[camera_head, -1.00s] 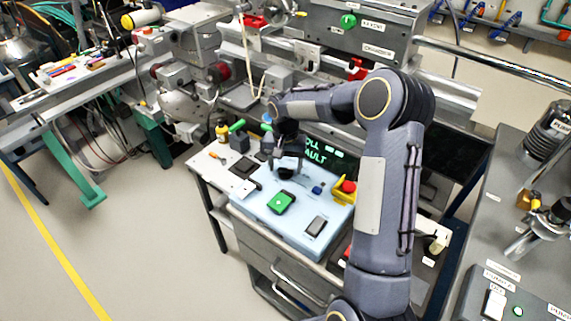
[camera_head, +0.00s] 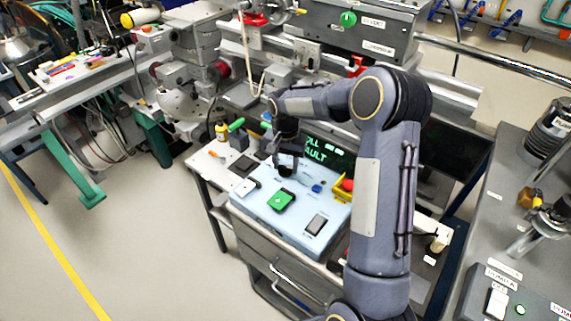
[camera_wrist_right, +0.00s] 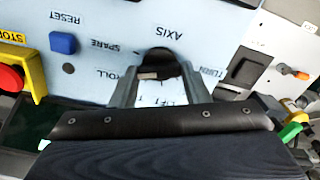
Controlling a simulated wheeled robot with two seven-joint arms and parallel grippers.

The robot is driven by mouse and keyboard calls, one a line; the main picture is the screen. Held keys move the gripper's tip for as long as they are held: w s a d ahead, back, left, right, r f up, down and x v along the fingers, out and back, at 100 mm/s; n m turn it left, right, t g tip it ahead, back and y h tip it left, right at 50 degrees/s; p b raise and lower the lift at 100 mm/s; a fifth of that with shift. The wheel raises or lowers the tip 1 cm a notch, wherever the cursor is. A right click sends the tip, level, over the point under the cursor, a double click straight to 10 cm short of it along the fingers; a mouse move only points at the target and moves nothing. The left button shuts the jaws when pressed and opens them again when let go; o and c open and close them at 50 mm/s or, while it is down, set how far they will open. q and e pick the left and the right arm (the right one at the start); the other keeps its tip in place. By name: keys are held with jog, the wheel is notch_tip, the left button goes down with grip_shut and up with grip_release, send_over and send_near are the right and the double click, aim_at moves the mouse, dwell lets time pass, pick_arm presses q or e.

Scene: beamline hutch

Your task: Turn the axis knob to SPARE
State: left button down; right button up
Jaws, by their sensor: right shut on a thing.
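The axis knob (camera_wrist_right: 160,66) is black and sits on the pale blue panel (camera_wrist_right: 125,18) under the printed word AXIS in the right wrist view. The labels SPARE, ROLL, LIFT and TURN stand around it, upside down in this view. My right gripper (camera_wrist_right: 158,72) is shut on the knob, one finger on each side. The fingers hide much of it, and I cannot tell which label it points to. In the head view my right gripper (camera_head: 285,168) reaches down to the panel's back part. My left gripper is not in view.
A blue RESET button (camera_wrist_right: 63,43) and a red stop button (camera_wrist_right: 10,79) in a yellow guard are beside the knob. A green button (camera_head: 281,201) and a dark screen with green text (camera_head: 322,152) are close by.

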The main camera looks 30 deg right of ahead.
aim_at(286, 167)
jog(key=m, duration=0.6)
jog(key=shift+b, duration=0.35)
dwell(0.4)
jog(key=o, duration=1)
jog(key=shift+r, duration=0.1)
notch_tip(286, 167, up, 7)
jog(key=shift+r, duration=0.35)
